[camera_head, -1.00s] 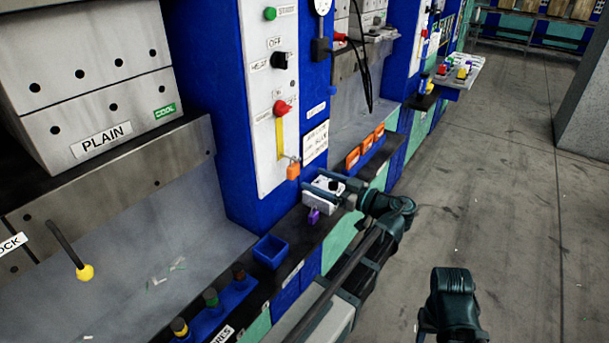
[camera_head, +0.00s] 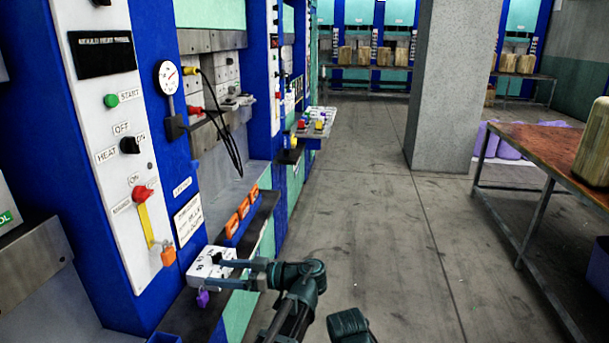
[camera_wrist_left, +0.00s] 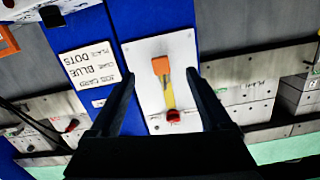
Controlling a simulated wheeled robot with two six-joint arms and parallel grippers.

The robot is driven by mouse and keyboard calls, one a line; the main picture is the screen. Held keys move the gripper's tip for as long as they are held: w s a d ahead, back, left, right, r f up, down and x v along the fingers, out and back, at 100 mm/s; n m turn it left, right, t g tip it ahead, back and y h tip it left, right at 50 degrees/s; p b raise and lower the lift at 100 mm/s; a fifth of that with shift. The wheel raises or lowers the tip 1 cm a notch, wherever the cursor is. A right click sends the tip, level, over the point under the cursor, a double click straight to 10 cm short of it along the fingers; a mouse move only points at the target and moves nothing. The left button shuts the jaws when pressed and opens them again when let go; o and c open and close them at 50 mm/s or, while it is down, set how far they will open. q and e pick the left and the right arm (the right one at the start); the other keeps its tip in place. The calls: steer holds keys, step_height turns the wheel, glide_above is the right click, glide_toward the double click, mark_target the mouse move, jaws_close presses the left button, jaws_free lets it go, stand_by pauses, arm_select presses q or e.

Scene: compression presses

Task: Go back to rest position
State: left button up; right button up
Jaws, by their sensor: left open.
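My left gripper (camera_head: 222,272) is open, with its fingers pointing left toward the press. In the head view the fingers overlap a white box (camera_head: 203,261) on the ledge; I cannot tell whether they touch it. The white control panel (camera_wrist_left: 182,50) lies beyond, upside down in that view, with an orange padlock (camera_wrist_left: 161,65) and a red knob (camera_wrist_left: 173,116). My right gripper is out of view; only a dark part of that arm shows at the bottom.
Blue press columns and ledges line the left side. A grey pillar (camera_head: 455,90) and a wooden table (camera_head: 548,150) stand to the right. The concrete floor (camera_head: 385,220) between is clear.

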arm_select(q)
steer(key=s+f+m+g+h, duration=0.1)
steer(key=s+f+m+h, duration=0.2)
steer(key=f+m+h, duration=0.35)
steer(key=s+f+m+h, duration=0.4)
steer(key=f, duration=0.6)
steer(key=s+d+f+m+h, duration=0.3)
steer(key=d+m+h, duration=0.2)
steer(key=d+h, duration=0.3)
steer(key=s+d+r+m+y+p, duration=0.3)
steer(key=s+d+r+m+p, duration=0.1)
steer(key=d+r+p, duration=0.6)
steer(key=shift+s+d+r+g+p, duration=0.25)
steer(key=shift+s+d+g+p, duration=0.1)
steer(key=shift+s+d, duration=0.35)
steer(key=shift+w, duration=0.1)
steer(key=shift+c, duration=0.2)
